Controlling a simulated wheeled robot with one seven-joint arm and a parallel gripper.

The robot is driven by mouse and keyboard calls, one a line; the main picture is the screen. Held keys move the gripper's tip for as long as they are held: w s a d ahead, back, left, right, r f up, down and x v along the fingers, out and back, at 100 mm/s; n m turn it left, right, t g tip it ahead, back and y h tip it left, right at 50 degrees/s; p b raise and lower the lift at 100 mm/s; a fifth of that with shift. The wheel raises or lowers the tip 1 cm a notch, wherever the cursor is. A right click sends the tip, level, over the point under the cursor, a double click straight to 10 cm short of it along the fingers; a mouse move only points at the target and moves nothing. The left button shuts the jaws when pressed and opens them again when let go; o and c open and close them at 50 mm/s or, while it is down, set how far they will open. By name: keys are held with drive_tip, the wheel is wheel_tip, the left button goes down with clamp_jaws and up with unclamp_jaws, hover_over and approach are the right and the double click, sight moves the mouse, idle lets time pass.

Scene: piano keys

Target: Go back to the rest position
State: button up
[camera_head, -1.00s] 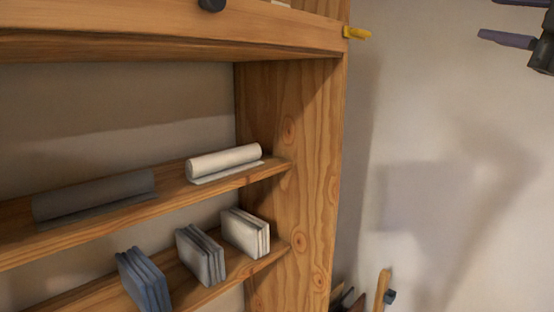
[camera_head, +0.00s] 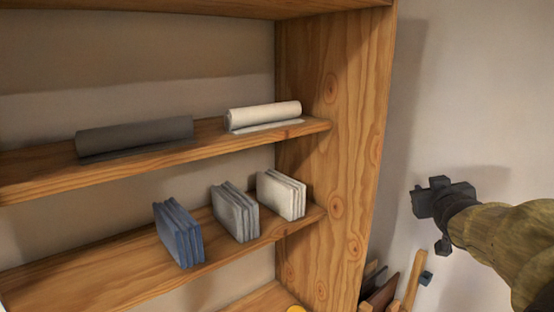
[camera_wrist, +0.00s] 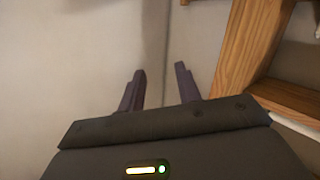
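My gripper (camera_wrist: 160,88) is open in the wrist view, with its two dark fingers apart and nothing between them. Behind the fingers is bare wall, with the wooden shelf unit (camera_wrist: 243,50) close on the right. In the head view my gripper (camera_head: 420,203) is a dark shape at the right, in front of the pale wall and clear of the shelf unit (camera_head: 340,110). Its fingers are not distinct there.
The shelves hold a grey roll (camera_head: 135,135), a white roll (camera_head: 265,115), a blue stack (camera_head: 178,235), a grey stack (camera_head: 235,212) and a white stack (camera_head: 281,195). Wooden pieces (camera_head: 414,280) lean low beside the unit.

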drive_tip(key=s+a+f+g+y+b, duration=0.1)
drive_tip(key=s+a+f+g, duration=0.15)
drive_tip(key=f, duration=0.35)
drive_tip(key=s+a+f+g, duration=0.1)
drive_tip(key=a+f, duration=0.3)
drive_tip(key=f, duration=0.3)
drive_tip(key=s+a+f+g+y+b, duration=0.1)
drive_tip(key=s+a+f+g, duration=0.15)
drive_tip(key=f, duration=0.35)
drive_tip(key=s+a+f+g+y+b, duration=0.1)
drive_tip(key=s+a+f+g+y, duration=0.1)
drive_tip(key=s+a+f+g, duration=0.4)
drive_tip(key=s+a+f, duration=0.4)
drive_tip(key=s+f, duration=0.4)
drive_tip(key=shift+f+g+b, duration=0.3)
drive_tip(key=shift+f+b, duration=0.1)
